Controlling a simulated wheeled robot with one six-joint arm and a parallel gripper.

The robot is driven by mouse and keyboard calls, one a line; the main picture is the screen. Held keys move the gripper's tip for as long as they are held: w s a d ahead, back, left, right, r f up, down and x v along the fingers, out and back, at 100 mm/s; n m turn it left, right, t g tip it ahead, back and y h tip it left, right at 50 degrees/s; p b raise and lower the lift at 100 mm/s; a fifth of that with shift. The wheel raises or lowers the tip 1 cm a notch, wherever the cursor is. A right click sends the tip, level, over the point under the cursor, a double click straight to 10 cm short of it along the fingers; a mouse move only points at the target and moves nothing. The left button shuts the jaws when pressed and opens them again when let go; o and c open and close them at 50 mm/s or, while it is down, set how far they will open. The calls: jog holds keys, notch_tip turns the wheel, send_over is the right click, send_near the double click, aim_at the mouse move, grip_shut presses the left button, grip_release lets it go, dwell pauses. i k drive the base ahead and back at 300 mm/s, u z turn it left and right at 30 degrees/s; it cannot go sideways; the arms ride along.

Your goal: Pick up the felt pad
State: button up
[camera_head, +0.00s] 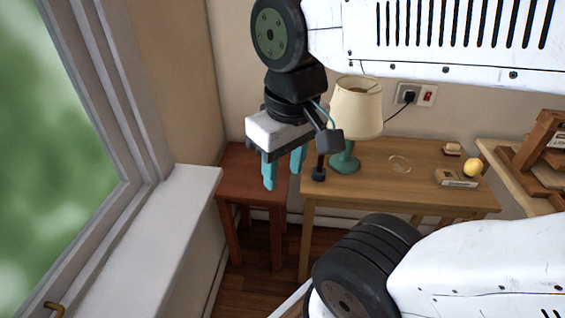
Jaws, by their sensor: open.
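I cannot surely tell which thing is the felt pad. A small brown block with a paler band (452,149) lies toward the back right of the wooden table (385,190) and may be it. A flat pale grey-and-tan piece (455,179) lies nearer the front right edge. My gripper (283,173) has two teal fingers, apart and pointing down, with nothing between them. It hangs in front of the red-brown stool, left of the table and well away from both small things.
A cream-shaded lamp (356,108) with a teal base stands on the table's left part. A yellow ball (472,168) and a thin clear round thing (400,164) are right of it. The red-brown stool (243,168), window sill (150,235) and wooden rack (538,145) flank the table.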

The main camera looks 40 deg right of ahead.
aim_at(451, 149)
jog(key=z, duration=2.35)
